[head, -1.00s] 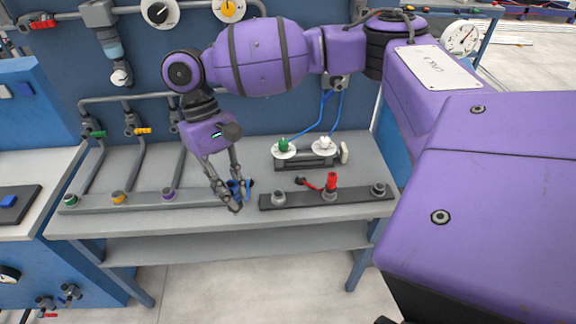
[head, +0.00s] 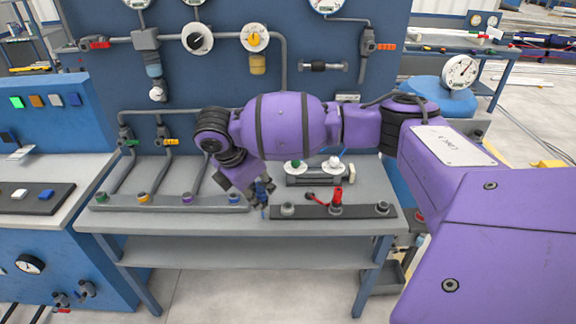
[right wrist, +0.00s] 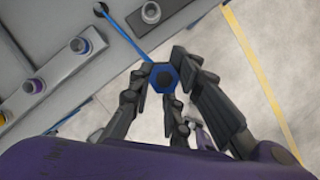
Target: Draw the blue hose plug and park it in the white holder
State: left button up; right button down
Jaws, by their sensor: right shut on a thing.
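My right gripper (head: 262,196) is shut on the blue plug (head: 263,211), just right of the blue-ringed port (head: 234,199) on the left manifold. In the right wrist view the plug (right wrist: 164,77) shows as a blue hexagon with a dark centre between the fingers (right wrist: 168,92), clear of the blue-ringed port (right wrist: 78,45). A blue hose (right wrist: 125,35) passes near it. The white holder (head: 333,166) stands behind and right of the gripper; a round white seat beside it carries a green plug (head: 296,164). My left gripper is not in view.
A dark bar (head: 360,210) with a red plug (head: 337,197) upright in its middle socket lies right of the gripper. The grey manifold (head: 165,205) has several colour-ringed ports. A pipe panel with gauges rises behind the bench (head: 200,224).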

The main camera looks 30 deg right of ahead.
jog(key=w+d+n+t+y, duration=0.35)
jog(key=w+d+n, duration=0.25)
jog(key=d+n, duration=0.75)
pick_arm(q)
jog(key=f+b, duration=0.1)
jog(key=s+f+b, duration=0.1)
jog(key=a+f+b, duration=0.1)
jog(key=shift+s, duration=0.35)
pick_arm(e)
notch_tip(320, 180, down, 10)
jog(key=a, duration=0.1)
jog(key=shift+n+y, duration=0.35)
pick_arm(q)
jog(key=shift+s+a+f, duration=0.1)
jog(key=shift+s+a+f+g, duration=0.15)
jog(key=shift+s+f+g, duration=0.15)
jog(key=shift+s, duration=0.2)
pick_arm(e)
jog(key=shift+d, duration=0.1)
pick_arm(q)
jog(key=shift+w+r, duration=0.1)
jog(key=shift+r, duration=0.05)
